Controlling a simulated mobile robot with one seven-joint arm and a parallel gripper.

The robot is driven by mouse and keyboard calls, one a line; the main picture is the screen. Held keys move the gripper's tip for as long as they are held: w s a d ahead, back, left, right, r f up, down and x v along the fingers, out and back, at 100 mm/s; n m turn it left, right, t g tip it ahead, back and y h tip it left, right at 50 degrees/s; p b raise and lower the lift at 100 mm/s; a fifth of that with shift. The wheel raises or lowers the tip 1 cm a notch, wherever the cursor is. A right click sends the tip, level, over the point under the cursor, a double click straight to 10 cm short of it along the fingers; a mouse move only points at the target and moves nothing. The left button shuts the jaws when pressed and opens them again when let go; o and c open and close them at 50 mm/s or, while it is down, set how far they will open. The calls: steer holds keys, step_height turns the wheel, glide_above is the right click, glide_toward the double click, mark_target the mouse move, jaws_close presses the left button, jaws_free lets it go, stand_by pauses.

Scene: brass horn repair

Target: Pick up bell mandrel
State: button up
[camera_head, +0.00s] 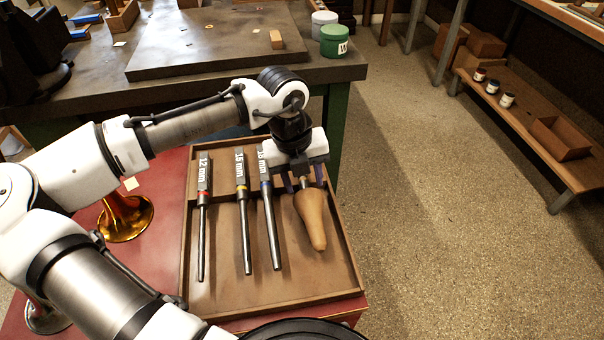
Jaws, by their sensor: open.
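The bell mandrel, seemingly the tan, wood-coloured tapered piece (312,222), lies at the right end of a shallow brown tray (330,286). Its wide end is toward the back and its narrow end toward the front. My gripper (304,183) is open, pointing down at the mandrel's wide end, with a fingertip showing to each side of it. I cannot tell whether the fingers touch it or how far above it they are. The gripper body hides the area just behind the wide end.
Three dark rods lie left of the mandrel, labelled 12 mm (201,225), 15 mm (244,225) and a partly covered size (269,225). A brass bell (125,217) stands left of the tray on the red surface. A workbench (110,90) with a green jar (334,42) is behind.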

mark_target(304, 183)
steer(key=shift+w+d+f, duration=0.1)
steer(key=shift+f, duration=0.7)
steer(key=shift+w+d+f, duration=0.1)
steer(key=shift+f, duration=0.65)
steer(key=shift+c, duration=0.3)
jaws_close()
